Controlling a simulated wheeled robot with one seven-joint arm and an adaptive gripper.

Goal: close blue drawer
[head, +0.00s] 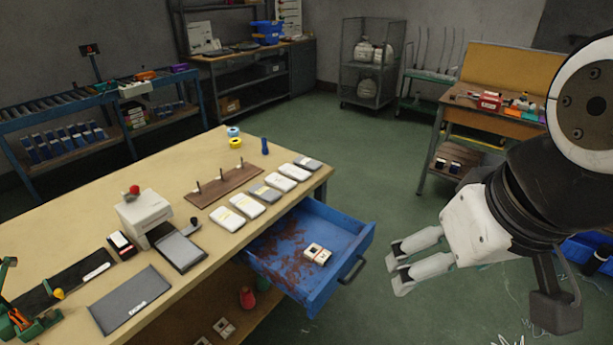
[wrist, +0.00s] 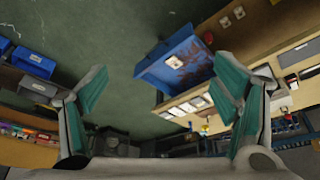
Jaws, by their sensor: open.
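The blue drawer (head: 292,252) is pulled out from under the right end of the tan workbench. It has a dark handle (head: 352,270) on its front face. A small white item with dark squares (head: 318,254) lies inside it, and its floor has brown stains. The drawer also shows in the wrist view (wrist: 165,66), at the upper middle. My gripper (head: 396,271) is open and empty, right of the drawer front and apart from the handle in the head view. In the wrist view its two green-padded fingers (wrist: 158,98) are spread wide.
The workbench top (head: 165,160) holds a row of white packs (head: 246,204), a wooden peg board (head: 222,187), a white boxy device (head: 145,215) and a grey mat (head: 130,298). A second table (head: 460,120) stands at the back right. Green floor (head: 400,185) lies open right of the drawer.

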